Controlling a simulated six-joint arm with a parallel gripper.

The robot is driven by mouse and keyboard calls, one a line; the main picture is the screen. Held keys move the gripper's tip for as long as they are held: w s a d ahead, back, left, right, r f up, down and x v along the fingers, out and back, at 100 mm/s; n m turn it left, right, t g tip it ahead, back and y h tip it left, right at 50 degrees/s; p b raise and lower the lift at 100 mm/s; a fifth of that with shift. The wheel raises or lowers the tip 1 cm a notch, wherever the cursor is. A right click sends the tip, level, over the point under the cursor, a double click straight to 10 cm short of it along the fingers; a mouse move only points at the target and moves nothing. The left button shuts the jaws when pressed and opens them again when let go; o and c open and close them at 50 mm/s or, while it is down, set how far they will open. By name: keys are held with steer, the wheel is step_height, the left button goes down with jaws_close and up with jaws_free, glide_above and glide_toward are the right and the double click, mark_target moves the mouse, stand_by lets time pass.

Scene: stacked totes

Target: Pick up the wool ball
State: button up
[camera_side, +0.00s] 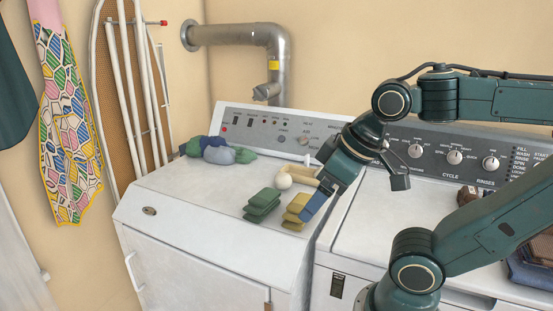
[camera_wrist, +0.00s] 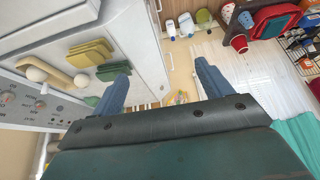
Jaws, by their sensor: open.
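A white wool ball (camera_side: 283,181) sits on top of the left white machine, behind the green folded cloths. The wrist view shows two pale balls at left, one (camera_wrist: 82,83) near the green cloths and one (camera_wrist: 36,73) closer to the control panel, with a tan bar-like thing (camera_wrist: 62,79) between them. My gripper (camera_side: 308,212) is low at the machine's right side, in front of and right of the balls, by the yellow cloths. In the wrist view its two blue fingers (camera_wrist: 163,82) are wide apart with nothing between them. The balls lie outside the fingers, to the left.
Green folded cloths (camera_side: 262,204) and yellow folded cloths (camera_side: 296,210) lie on the left machine top (camera_side: 190,190). A pile of blue and green cloth (camera_side: 218,152) lies at its back left. The control panel (camera_side: 270,130) rises behind. The front left of the top is clear.

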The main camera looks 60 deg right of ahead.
steer(key=w+d+r+m+g, duration=0.1)
steer(key=w+d+r+m, duration=0.15)
steer(key=w, duration=0.25)
steer(key=w+d+r+m, duration=0.1)
steer(key=w+d+m, duration=0.3)
steer(key=w, duration=0.1)
steer(key=m+g, duration=0.2)
steer(key=m, duration=1.2)
glide_above(285, 174)
steer(key=s, duration=0.3)
steer(key=s+x, duration=0.2)
steer(key=x, duration=0.6)
steer(key=shift+w+a, duration=0.15)
steer(key=shift+w, duration=0.15)
steer(key=shift+f, duration=0.15)
steer(key=shift+x, duration=4.25)
